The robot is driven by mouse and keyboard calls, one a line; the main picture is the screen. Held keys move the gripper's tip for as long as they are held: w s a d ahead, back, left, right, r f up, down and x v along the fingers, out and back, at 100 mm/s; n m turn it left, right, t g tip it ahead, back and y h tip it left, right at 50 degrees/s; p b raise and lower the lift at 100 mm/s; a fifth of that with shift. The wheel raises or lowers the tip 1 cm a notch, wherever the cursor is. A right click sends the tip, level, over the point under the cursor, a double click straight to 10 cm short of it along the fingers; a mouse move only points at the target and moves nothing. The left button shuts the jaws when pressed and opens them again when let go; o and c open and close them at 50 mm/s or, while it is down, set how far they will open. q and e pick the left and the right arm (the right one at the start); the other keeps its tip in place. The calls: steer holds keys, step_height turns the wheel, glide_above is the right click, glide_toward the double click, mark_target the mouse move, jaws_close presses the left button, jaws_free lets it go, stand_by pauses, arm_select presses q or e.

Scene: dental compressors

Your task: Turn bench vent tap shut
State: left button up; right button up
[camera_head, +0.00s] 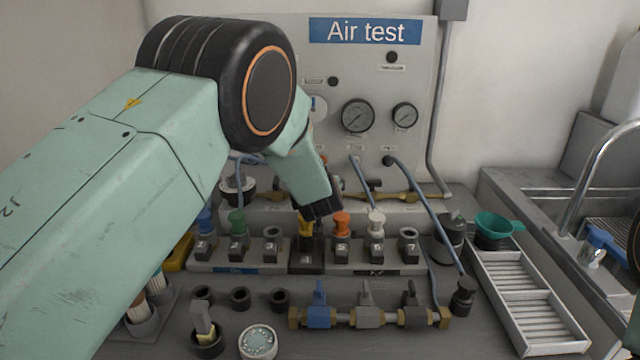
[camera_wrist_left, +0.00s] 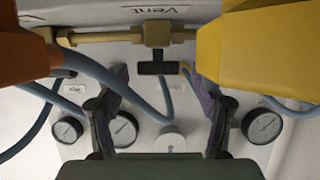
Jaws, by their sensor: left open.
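The vent tap shows in the left wrist view as a brass body (camera_wrist_left: 157,33) on a brass pipe, with a black bar handle (camera_wrist_left: 157,68). Its bar looks roughly in line with the pipe. The "Vent" label (camera_wrist_left: 154,10) reads upside down beside it. My left gripper (camera_wrist_left: 160,82) is open and empty, its two dark fingers on either side of the handle in that view; contact cannot be told. In the head view my left gripper (camera_head: 320,207) reaches down among the coloured plugs and hides part of the rear brass pipe (camera_head: 400,196). My right gripper is not in view.
A yellow part (camera_wrist_left: 250,45) and an orange part (camera_wrist_left: 22,55) crowd the wrist view. Blue hoses (camera_head: 430,210) hang before the Air test panel (camera_head: 290,40). A front manifold (camera_head: 340,317) has blue, grey and black taps. A slatted tray (camera_head: 530,310) and sink stand right.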

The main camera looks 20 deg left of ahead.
arm_select(q)
steer(key=shift+s+d+r, duration=0.1)
steer(key=shift+d+r, duration=0.05)
steer(key=shift+d, duration=0.1)
steer(key=c, duration=0.4)
steer(key=shift+a, duration=0.15)
steer(key=c, duration=0.7)
steer(key=shift+c, duration=0.2)
